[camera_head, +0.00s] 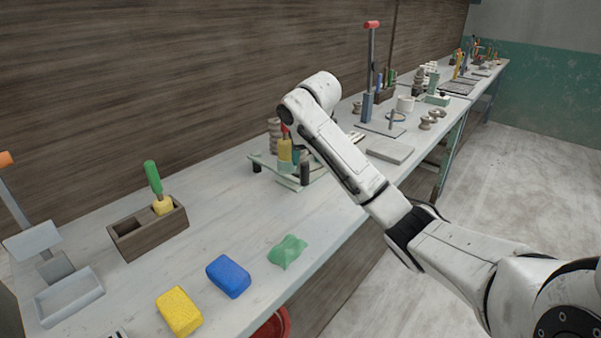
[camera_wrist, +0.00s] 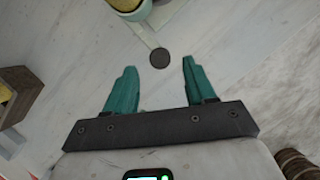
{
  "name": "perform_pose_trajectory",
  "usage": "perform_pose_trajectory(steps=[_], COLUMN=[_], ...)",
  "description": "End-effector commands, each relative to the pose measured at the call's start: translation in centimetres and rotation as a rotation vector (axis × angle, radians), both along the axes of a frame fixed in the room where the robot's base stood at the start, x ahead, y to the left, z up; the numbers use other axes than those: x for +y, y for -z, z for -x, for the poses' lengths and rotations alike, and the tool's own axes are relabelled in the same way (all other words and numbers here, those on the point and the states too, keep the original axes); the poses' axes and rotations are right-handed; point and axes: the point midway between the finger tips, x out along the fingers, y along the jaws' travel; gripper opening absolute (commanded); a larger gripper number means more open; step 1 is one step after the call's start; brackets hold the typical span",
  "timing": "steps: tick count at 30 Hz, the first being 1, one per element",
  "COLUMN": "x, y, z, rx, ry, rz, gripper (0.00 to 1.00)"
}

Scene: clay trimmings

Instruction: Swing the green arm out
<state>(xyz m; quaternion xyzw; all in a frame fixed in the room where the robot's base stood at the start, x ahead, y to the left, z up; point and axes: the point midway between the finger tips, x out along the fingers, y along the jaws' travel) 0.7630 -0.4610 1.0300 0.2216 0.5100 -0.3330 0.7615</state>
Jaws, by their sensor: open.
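A pale green arm (camera_wrist: 147,38) shows in the wrist view, a narrow strip running down from a round teal-rimmed piece at the top edge. A dark round knob (camera_wrist: 160,58) sits at its near end. My gripper (camera_wrist: 160,68) is open, with one teal finger on each side of the knob and a gap to both; nothing is held. In the head view, pale green flat parts (camera_head: 262,160) with dark posts (camera_head: 304,173) and a yellow cylinder (camera_head: 285,150) stand on the bench, partly hidden by my forearm. The fingers are hard to make out there.
The bench (camera_head: 225,190) holds a wooden box (camera_head: 150,238) with a green-handled tool, a green lump (camera_head: 287,251), a blue block (camera_head: 228,276) and a yellow block (camera_head: 179,311). A grey slab (camera_head: 390,150) lies beyond my forearm. Bare bench lies between box and green parts.

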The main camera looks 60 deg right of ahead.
Motion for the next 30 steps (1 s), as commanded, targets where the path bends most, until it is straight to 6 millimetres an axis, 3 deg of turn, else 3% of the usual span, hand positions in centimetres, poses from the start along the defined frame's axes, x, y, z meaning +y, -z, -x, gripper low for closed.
perform_pose_trajectory(steps=[6,12,25,30], x=[-1.1,-1.8,-2.0,-2.0], y=[3.8,6.1,6.9,6.9], z=[-1.0,-1.7,-1.9,-1.9], rx=[0.001,0.001,-0.001,-0.002], ry=[0.002,0.002,0.001,0.001], rz=[-0.003,-0.001,0.0,0.0], gripper=[0.55,0.55,0.55,0.38])
